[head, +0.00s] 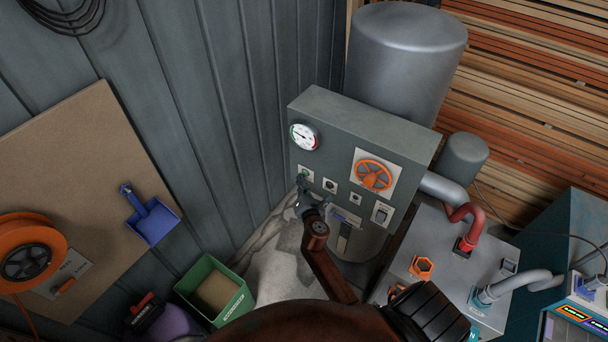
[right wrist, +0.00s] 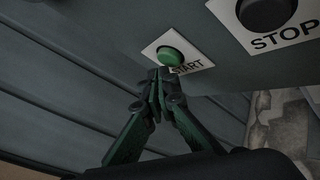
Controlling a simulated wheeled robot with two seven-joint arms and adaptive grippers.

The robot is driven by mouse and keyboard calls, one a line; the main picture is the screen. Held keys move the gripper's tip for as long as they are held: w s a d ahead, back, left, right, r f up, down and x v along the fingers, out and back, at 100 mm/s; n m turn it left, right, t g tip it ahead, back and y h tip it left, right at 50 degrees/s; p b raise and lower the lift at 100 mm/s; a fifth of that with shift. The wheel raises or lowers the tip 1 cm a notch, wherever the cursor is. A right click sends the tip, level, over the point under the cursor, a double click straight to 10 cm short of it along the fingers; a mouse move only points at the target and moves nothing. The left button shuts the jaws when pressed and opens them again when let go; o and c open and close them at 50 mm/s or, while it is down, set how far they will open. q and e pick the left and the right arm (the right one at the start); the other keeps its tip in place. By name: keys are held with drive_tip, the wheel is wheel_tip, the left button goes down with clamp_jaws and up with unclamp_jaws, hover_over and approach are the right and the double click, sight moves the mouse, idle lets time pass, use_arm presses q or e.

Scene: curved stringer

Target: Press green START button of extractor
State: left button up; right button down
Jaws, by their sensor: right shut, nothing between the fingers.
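The extractor's grey control box (head: 340,122) stands in front of a large grey tank. Its green START button (right wrist: 171,55) sits on a white label plate, unobstructed in the right wrist view. In the head view the START button (head: 305,173) shows small at the panel's lower left. My right gripper (right wrist: 158,82) is shut and empty, its fingertips just below the button and overlapping the lower edge of the label. I cannot tell whether the tips touch the panel. In the head view my right gripper (head: 302,188) is right below the button. My left gripper is not in view.
A dark STOP button (right wrist: 265,12) is to the right of START. The panel also carries a gauge (head: 304,137), an orange handwheel (head: 373,175) and a switch (head: 381,213). A green bin (head: 232,305) stands below left. A corrugated wall (head: 225,110) runs along the left.

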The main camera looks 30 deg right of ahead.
drive_tip(key=shift+w+d, duration=0.2)
drive_tip(key=shift+d, duration=0.35)
idle(0.7)
drive_tip(key=shift+a, duration=0.15)
drive_tip(key=shift+s+a, duration=0.35)
drive_tip(key=shift+a, duration=0.35)
drive_tip(key=shift+s+a, duration=0.3)
drive_tip(key=shift+a, duration=0.45)
drive_tip(key=shift+s+a, duration=0.35)
drive_tip(key=shift+a, duration=0.45)
drive_tip(key=shift+s+a, duration=0.3)
drive_tip(key=shift+a, duration=0.45)
